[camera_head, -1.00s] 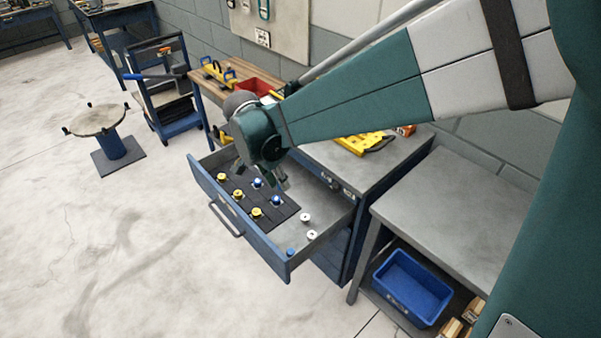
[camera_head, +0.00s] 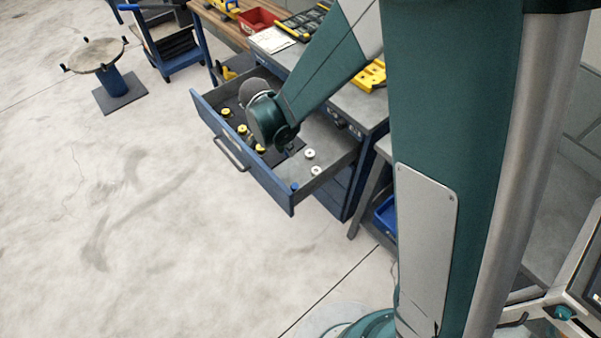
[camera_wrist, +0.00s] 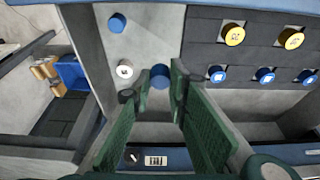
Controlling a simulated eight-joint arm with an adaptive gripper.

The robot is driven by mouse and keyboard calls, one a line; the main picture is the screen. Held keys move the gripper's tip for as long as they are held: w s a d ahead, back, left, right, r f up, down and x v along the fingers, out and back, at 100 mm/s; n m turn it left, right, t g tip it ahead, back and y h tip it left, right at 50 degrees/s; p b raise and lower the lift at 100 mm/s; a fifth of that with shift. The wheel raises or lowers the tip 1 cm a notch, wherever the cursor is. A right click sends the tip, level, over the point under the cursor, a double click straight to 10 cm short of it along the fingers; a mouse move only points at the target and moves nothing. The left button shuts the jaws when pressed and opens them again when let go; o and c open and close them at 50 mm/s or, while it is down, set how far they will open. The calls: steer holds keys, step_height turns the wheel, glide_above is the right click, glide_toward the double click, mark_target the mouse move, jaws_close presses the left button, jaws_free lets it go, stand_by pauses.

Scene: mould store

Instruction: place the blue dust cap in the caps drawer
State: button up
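The open caps drawer (camera_head: 268,172) has a blue front and a grey inside. My gripper (camera_wrist: 155,86) is over its right part, with its fingers closed in around a blue dust cap (camera_wrist: 160,75). The cap sits between the fingertips, above the drawer floor, and seems to hide a white cap beneath it in the wrist view. In the head view, my wrist hides the held cap. On the drawer floor are another blue cap (camera_wrist: 117,22) near the front right corner and white caps (camera_wrist: 125,69). A dark insert (camera_wrist: 200,53) holds yellow caps (camera_wrist: 232,34) and blue caps (camera_wrist: 264,75).
The cabinet top (camera_head: 355,104) is behind the drawer, with a yellow item (camera_head: 371,77) on it. A blue bin (camera_wrist: 72,72) sits low to the drawer's right. Bare drawer floor lies around the loose caps. Open concrete floor (camera_head: 130,240) lies in front.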

stand_by(0.3)
steer(key=b, duration=0.2)
glide_above(291, 169)
steer(key=shift+s+a+f, duration=0.1)
steer(key=shift+a+f, duration=0.05)
steer(key=shift+f, duration=0.9)
steer(key=shift+s+a+f, duration=0.1)
steer(key=shift+f, duration=0.95)
steer(key=shift+s+a+f, duration=0.1)
steer(key=shift+a+f, duration=0.05)
steer(key=shift+f, duration=0.9)
steer(key=shift+f, duration=0.1)
steer(key=shift+f, duration=1.8)
steer(key=shift+f+b, duration=0.1)
steer(key=shift+b, duration=0.25)
steer(key=shift+o, duration=1)
steer(key=o, duration=0.4)
steer(key=shift+o, duration=0.2)
